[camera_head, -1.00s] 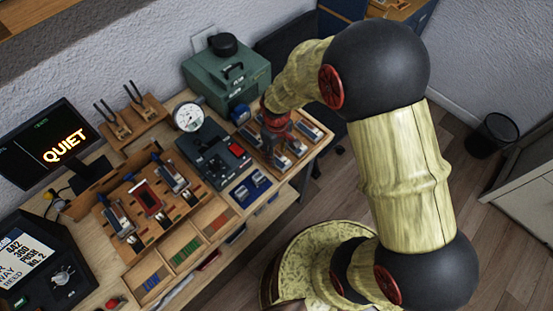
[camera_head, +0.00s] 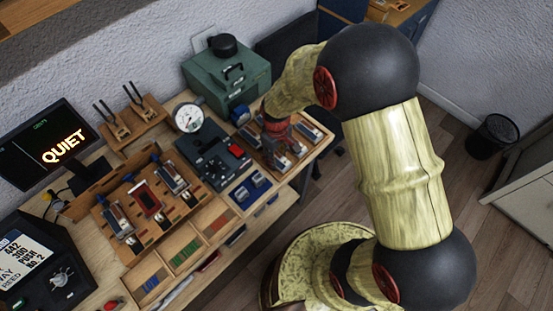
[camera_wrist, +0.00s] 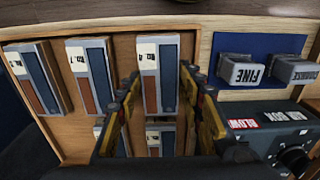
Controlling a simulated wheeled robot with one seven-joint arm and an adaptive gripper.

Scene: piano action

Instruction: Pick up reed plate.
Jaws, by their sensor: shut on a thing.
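Several reed plates, each a pale block with blue and brown strips, lie in a wooden tray (camera_wrist: 125,50) in the wrist view. My gripper (camera_wrist: 161,76) has its yellow-and-black fingers on either side of the middle reed plate (camera_wrist: 158,60) and is shut on it. The plate's lower end lies between the fingers; I cannot tell whether it is lifted clear of the tray. Other plates lie to its left (camera_wrist: 92,75) and below it (camera_wrist: 160,138). In the head view my red gripper (camera_head: 277,130) is over the tray (camera_head: 322,143) at the bench's right end.
A blue pad (camera_wrist: 262,90) with blocks marked FINE and COARSE (camera_wrist: 241,70) lies right of the tray in the wrist view, above a dark control box (camera_wrist: 270,125). In the head view a green machine (camera_head: 225,75) and a dial gauge (camera_head: 188,117) stand behind and left.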

